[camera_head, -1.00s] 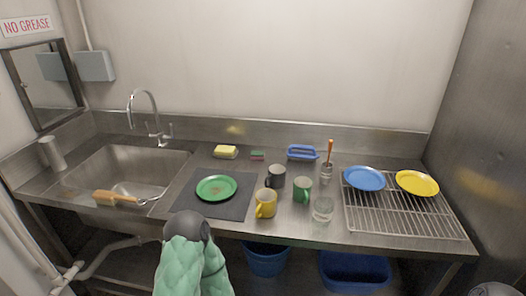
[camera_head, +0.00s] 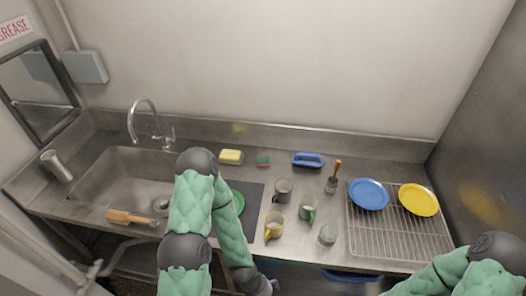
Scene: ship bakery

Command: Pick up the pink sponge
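No plainly pink sponge shows. A small sponge with a green top and a thin reddish edge (camera_head: 263,160) lies at the back of the steel counter. It is between a yellow sponge (camera_head: 230,156) and a blue-handled brush (camera_head: 308,160). My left arm is folded over the sink's right side and the dark mat, well in front of the sponges. Its forearm runs down to the bottom edge, where only a dark wrist part shows and the fingers are out of view. My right arm shows at the bottom right corner, with its gripper out of view.
A grey mug (camera_head: 283,190), green mug (camera_head: 308,207), yellow mug (camera_head: 274,228) and clear glass (camera_head: 328,234) stand in front of the sponges. A green plate (camera_head: 238,203) is partly hidden by my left arm. A rack (camera_head: 385,236) holds blue and yellow plates.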

